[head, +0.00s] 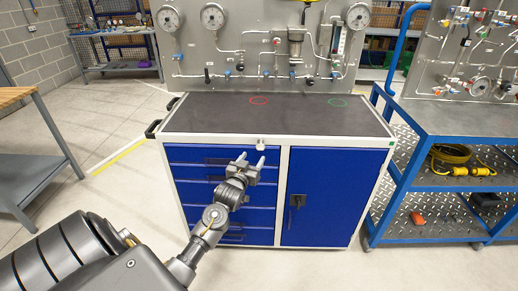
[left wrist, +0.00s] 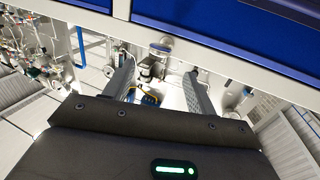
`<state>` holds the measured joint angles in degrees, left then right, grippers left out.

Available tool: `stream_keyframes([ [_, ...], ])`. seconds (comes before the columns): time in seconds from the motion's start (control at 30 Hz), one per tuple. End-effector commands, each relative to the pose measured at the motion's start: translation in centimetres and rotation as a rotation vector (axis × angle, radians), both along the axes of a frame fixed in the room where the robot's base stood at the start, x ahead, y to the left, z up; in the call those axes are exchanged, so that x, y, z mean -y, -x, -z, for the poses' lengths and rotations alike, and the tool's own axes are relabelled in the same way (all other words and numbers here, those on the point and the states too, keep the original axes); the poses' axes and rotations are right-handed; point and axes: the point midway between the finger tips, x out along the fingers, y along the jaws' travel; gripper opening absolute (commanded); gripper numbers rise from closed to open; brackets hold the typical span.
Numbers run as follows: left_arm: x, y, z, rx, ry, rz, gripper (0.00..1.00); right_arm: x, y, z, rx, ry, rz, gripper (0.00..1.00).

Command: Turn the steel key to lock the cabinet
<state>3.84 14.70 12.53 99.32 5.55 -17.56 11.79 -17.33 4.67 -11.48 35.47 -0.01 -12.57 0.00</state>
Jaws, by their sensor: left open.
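The cabinet (head: 285,143) has a white frame, blue drawers on the left and a blue door (head: 320,200) on the right. A small pale steel lock piece (head: 260,141), seemingly with the key, sits on its top front rail. In the left wrist view a round steel lock (left wrist: 163,44) shows on the rail, with a small steel piece, likely the key (left wrist: 150,67), sticking out between the finger lines. My left gripper (head: 251,161) is open and empty in front of the top drawers, just below the lock in the picture. Its spread fingers also show in the left wrist view (left wrist: 158,75).
A gauge panel (head: 230,50) stands behind the dark worktop (head: 300,112), which bears a red ring and a green ring. A dark handle (head: 297,200) sits on the door. A blue cart (head: 440,122) stands right, a workbench (head: 30,160) left. Floor between is clear.

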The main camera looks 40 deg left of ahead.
Motion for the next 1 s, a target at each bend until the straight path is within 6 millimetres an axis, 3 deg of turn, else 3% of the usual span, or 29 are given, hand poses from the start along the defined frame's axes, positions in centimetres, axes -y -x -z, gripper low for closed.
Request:
stream_keyframes([
  [0.2,-1.4,-4.0,-0.2,0.0,0.0,0.0,0.56,0.1,-0.2,-0.5,0.002,0.002,0.0,0.0],
  [0.4,-2.2,-6.4,0.0,-0.001,0.0,0.0,0.56,0.1,-0.2,-0.7,0.002,0.002,0.0,0.0],
  [0.83,-2.5,-7.3,0.1,-0.001,-0.001,0.001,0.56,-0.2,-0.3,-0.7,0.003,-0.002,0.001,0.0],
  [1.0,-2.5,-7.3,0.1,-0.001,0.0,0.001,0.34,-0.4,-0.3,-0.7,0.003,-0.004,0.002,0.0],
])
